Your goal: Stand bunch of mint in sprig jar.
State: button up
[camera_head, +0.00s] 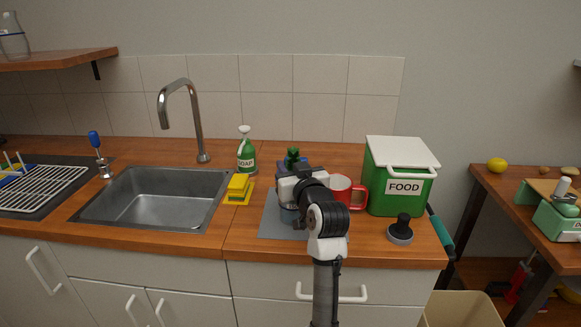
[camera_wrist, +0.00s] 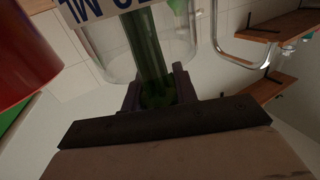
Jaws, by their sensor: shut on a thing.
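My gripper (camera_head: 302,180) is over the grey mat on the right counter, seen from behind my arm. In the wrist view its fingers (camera_wrist: 160,95) are shut on the green stems of the bunch of mint (camera_wrist: 150,60). Dark green leaf tops (camera_head: 291,155) show just beyond my gripper in the head view. In the wrist view, the clear glass jar (camera_wrist: 108,55) with an upside-down label (camera_wrist: 100,8) is around or behind the stems. They appear to run down inside it, but I cannot tell if they touch its bottom. My arm hides most of the jar in the head view.
A red mug (camera_head: 342,190) stands close on the right, also large in the wrist view (camera_wrist: 25,45). The green FOOD bin (camera_head: 395,180) is beyond it. A yellow sponge (camera_head: 238,187), soap bottle (camera_head: 247,155) and sink (camera_head: 155,198) are left. A dark knobbed object (camera_head: 401,230) stands front right.

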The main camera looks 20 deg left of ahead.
jog(key=shift+f+b, duration=0.45)
jog(key=shift+f, duration=0.2)
jog(key=o, duration=1)
jog(key=b+v, duration=0.2)
jog(key=v, duration=1.1)
jog(key=shift+s+d, duration=0.25)
jog(key=shift+s, duration=0.05)
